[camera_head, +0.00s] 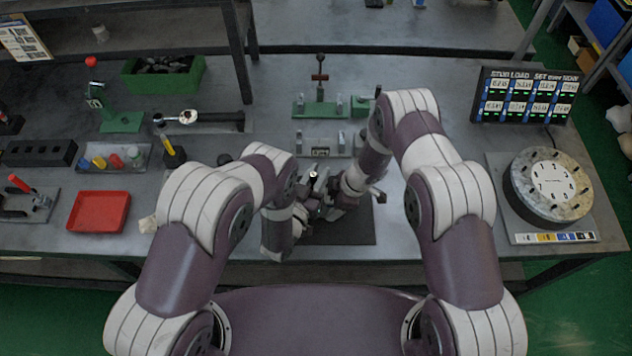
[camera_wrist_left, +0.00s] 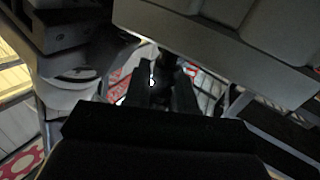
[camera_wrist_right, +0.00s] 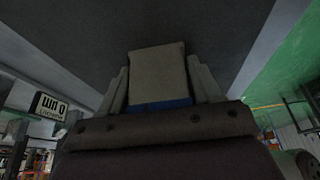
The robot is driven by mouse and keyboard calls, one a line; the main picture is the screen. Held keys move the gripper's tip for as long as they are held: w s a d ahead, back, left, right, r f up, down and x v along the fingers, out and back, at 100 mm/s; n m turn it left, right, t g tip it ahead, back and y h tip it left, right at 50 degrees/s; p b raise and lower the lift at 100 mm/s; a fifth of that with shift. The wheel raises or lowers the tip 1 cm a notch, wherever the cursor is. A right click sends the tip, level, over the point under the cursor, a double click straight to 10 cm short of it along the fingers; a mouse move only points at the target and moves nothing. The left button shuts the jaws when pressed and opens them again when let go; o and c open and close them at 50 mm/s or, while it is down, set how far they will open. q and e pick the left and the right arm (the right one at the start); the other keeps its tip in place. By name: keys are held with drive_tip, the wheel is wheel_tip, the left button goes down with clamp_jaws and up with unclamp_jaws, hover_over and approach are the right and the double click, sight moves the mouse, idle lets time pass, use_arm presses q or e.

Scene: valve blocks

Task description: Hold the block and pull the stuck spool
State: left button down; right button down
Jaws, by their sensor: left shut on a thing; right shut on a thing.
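In the right wrist view, the block (camera_wrist_right: 158,72) is a pale grey box with a blue strip at its near end. My right gripper (camera_wrist_right: 158,88) is shut on it, one finger on each side. In the head view, my two grippers meet over a dark mat, and the arms hide most of the block.
The dark mat (camera_head: 355,228) lies under the grippers. A green-based fixture (camera_head: 320,108) stands behind them. A red tray (camera_head: 99,212) and a torque wrench (camera_head: 200,119) lie left. A round dial device (camera_head: 548,185) and a display (camera_head: 526,96) stand right.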

use_arm(q)
wheel_tip(320, 180, up, 10)
use_arm(e)
drive_tip(key=shift+c, duration=0.7)
unclamp_jaws()
drive_tip(key=v, duration=1.2)
